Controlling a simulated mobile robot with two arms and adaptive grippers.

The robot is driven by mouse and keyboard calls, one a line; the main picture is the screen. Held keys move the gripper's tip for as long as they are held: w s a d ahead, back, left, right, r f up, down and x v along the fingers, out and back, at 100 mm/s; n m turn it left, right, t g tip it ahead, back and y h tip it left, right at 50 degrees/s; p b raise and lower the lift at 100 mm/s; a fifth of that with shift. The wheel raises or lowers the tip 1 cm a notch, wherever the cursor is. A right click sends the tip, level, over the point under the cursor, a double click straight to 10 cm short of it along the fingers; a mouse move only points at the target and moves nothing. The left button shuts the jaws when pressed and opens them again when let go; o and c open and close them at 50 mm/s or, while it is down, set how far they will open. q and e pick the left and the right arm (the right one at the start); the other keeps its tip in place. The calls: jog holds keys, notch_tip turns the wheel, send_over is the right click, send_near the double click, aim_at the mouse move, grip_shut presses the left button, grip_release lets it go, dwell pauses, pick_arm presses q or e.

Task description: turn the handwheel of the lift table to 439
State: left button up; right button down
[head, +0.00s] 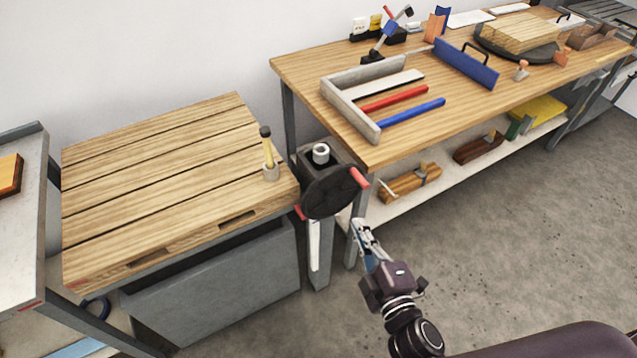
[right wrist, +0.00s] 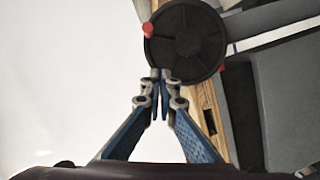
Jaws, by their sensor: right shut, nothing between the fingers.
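The handwheel (head: 332,192) is a dark round wheel on a grey post at the right corner of the wood-topped lift table (head: 150,150). A red handle (head: 359,178) sticks out at its upper right, and another red part (head: 300,212) shows at its lower left. My right gripper (head: 362,228) is below and right of the wheel, shut and empty. In the right wrist view the closed fingertips (right wrist: 160,76) appear at the wheel's (right wrist: 187,42) lower rim; I cannot tell whether they touch. A red knob (right wrist: 148,30) is at its left edge. No number is readable. My left gripper is out of view.
A workbench (head: 430,130) with a grey frame, red and blue bars and tools stands right of the wheel. A grey shelf unit (head: 20,220) is at left. Floor (head: 500,240) at right is clear.

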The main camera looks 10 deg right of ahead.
jog(key=r, duration=0.2)
jog(key=p, duration=0.3)
send_near(353, 174)
jog(key=shift+w+a, duration=0.7)
jog(key=shift+w, duration=1.65)
jog(key=shift+f, duration=0.35)
jog(key=shift+d+p, duration=0.2)
jog(key=shift+p, duration=0.1)
jog(key=shift+w+d+m, duration=0.15)
jog(key=shift+d+m, duration=0.05)
jog(key=shift+m, duration=0.1)
